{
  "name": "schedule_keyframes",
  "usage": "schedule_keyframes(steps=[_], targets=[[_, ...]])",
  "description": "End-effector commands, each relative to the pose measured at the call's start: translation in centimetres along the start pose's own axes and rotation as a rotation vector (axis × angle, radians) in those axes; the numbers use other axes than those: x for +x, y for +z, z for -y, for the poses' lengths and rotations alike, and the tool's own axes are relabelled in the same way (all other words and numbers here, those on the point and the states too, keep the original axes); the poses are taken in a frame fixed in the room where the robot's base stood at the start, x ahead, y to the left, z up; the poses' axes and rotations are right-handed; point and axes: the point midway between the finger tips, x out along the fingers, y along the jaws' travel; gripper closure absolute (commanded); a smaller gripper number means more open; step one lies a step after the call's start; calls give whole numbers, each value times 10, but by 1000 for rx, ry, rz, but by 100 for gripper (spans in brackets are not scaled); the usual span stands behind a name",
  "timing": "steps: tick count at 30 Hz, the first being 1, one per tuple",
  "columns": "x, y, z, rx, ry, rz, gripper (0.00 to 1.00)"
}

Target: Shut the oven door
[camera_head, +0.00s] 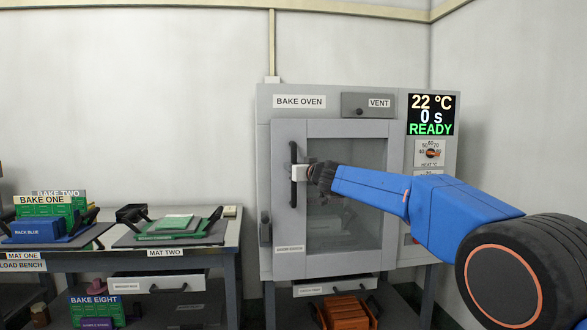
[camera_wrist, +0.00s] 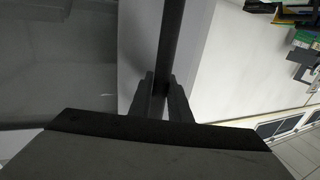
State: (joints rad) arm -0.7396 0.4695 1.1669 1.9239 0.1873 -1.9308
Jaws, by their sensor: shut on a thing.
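The grey bake oven (camera_head: 350,98) stands against the back wall. Its door (camera_head: 289,235) has a glass window (camera_head: 345,225) and a black vertical handle (camera_head: 294,195) near its left edge. My gripper (camera_head: 301,173) reaches in from the right, across the front of the door, and is shut on the handle. In the wrist view the dark handle bar (camera_wrist: 172,40) runs between my two fingers (camera_wrist: 160,92), with the door's pale frame (camera_wrist: 138,45) beside it. The door looks nearly in line with the oven front; I cannot tell whether it is flush.
A display (camera_head: 431,115) at the oven's upper right reads 22 °C, 0 s, READY. The load bench (camera_head: 110,262) at left holds mats with green and blue racks. An orange-brown crate (camera_head: 346,312) sits below the oven. Bare wall is behind.

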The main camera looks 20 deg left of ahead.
Motion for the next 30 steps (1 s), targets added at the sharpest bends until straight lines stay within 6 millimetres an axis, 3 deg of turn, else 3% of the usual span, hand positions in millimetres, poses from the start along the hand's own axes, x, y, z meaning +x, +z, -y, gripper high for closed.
schedule_keyframes(steps=[3,4,6,20,30], targets=[[0,-1,-2,-1,3,-1,100],[0,-1,-2,-1,3,-1,80],[0,0,-2,-1,3,-1,64],[-4,0,-4,1,5,1,64],[-48,-1,-1,1,2,0,64]])
